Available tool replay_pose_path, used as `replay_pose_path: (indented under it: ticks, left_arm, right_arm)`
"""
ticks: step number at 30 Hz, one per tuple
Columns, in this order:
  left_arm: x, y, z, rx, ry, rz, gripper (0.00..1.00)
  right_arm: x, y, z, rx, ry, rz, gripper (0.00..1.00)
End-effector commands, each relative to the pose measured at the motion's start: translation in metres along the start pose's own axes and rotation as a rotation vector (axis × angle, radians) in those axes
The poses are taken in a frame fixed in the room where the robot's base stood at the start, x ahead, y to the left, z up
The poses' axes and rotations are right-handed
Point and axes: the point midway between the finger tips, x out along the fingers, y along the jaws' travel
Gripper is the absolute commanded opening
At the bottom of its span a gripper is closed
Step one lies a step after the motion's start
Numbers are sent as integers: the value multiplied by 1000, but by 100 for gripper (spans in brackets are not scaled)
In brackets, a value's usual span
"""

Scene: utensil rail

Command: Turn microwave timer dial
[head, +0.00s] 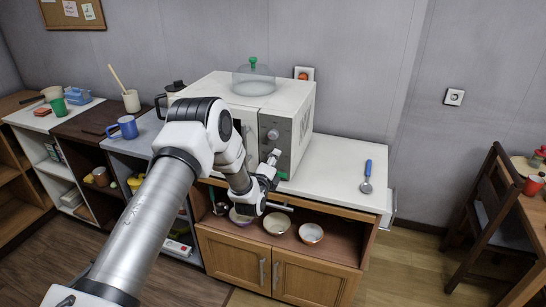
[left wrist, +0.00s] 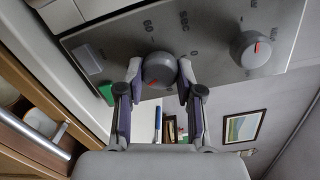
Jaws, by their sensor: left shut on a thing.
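The white microwave (head: 243,93) stands on the counter, its grey control panel (head: 287,128) facing my left arm. My left gripper (head: 273,158) is at the lower part of this panel. In the left wrist view, its two fingers (left wrist: 160,78) are shut on the sides of a round grey dial (left wrist: 159,68) with a red mark. Printed numbers ring this dial, which looks like the timer dial. A second grey dial (left wrist: 250,49) with a red mark is apart from the fingers; it shows above the gripper in the head view (head: 273,134). My right gripper is not in view.
A glass lid with a green knob (head: 253,82) lies on the microwave. A blue-handled utensil (head: 367,177) lies on the clear white counter (head: 330,172) to the right. Bowls (head: 311,233) sit on the open shelf below.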

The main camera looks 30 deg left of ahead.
Motion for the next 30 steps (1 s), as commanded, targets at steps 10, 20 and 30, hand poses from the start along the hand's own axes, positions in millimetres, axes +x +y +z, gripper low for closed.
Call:
replay_pose_path:
  ticks: [10, 20, 30]
  left_arm:
    - [-1, 1, 0, 286, -8, -7, 1]
    - [-1, 3, -1, 428, -12, -11, 1]
    - [-1, 4, -1, 455, -12, -12, 1]
  right_arm:
    - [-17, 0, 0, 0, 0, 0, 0]
    - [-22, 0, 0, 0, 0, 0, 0]
    - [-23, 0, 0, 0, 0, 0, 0]
